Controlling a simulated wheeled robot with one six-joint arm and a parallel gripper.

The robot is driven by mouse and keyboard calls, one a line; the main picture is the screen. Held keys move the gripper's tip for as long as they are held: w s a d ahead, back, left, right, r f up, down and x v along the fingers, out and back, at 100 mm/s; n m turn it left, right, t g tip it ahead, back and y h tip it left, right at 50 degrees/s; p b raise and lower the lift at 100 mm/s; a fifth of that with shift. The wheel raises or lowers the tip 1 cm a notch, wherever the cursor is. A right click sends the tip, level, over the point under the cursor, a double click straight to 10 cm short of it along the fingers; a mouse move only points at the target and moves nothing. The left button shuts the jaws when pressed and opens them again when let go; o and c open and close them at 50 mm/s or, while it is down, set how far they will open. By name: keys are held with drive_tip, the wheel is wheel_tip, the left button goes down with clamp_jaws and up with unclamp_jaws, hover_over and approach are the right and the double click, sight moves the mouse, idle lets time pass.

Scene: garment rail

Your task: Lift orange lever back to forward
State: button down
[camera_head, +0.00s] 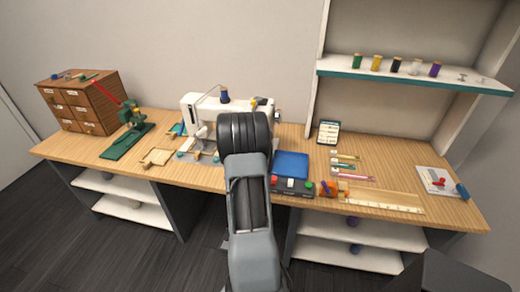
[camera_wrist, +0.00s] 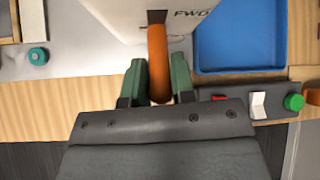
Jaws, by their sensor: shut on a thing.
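The orange lever (camera_wrist: 158,48) stands out from a slot in the white sewing machine body in the wrist view, below the letters FWD. My gripper (camera_wrist: 160,82) has its two green fingers shut on the lever's near end, one on each side. In the head view the white sewing machine (camera_head: 194,106) stands on the wooden table. My arm hides the lever and my gripper there.
A blue tray (camera_wrist: 240,35) lies right of the lever. A dark control box with a white rocker switch (camera_wrist: 258,104) and a green button (camera_wrist: 294,102) sits close right of my gripper. A teal knob (camera_wrist: 38,56) is at left.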

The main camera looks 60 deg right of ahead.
drive_tip(key=shift+w+r, duration=0.1)
idle(0.4)
drive_tip(key=c, duration=1.1)
unclamp_jaws()
drive_tip(key=shift+o, duration=0.4)
drive_tip(key=p+v, duration=0.2)
drive_tip(key=v, duration=1.1)
drive_tip(key=shift+a+r, duration=0.2)
drive_tip(key=shift+r, duration=0.05)
